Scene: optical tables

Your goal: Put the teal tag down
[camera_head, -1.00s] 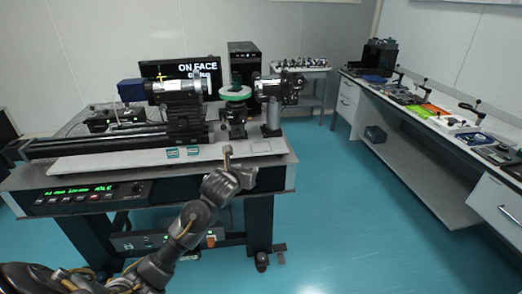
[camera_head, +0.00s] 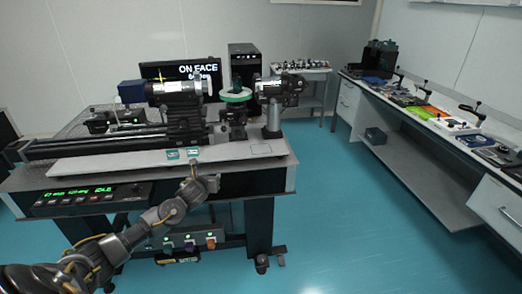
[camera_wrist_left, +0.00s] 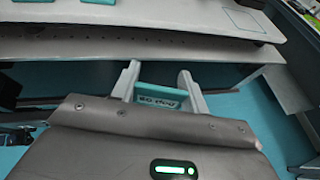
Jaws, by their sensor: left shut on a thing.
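My left gripper (camera_head: 194,170) is in front of the near edge of the optical bench's pale front ledge (camera_head: 120,162). In the left wrist view its two fingers (camera_wrist_left: 159,82) are shut on a teal tag (camera_wrist_left: 160,98) with a pale lettered label, held short of the ledge's edge. The held tag cannot be made out in the head view. Two other teal tags, a left one (camera_head: 172,154) and a right one (camera_head: 193,152), lie on the ledge just beyond the gripper. My right gripper is not in view.
An outlined rectangle (camera_head: 261,149) on the ledge's right part is empty. A rail with a cylinder (camera_head: 178,87) and a green-rimmed disc (camera_head: 236,94) stands behind. A control panel (camera_head: 90,194) is on the bench front. A side bench (camera_head: 420,118) with tools runs along the right.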

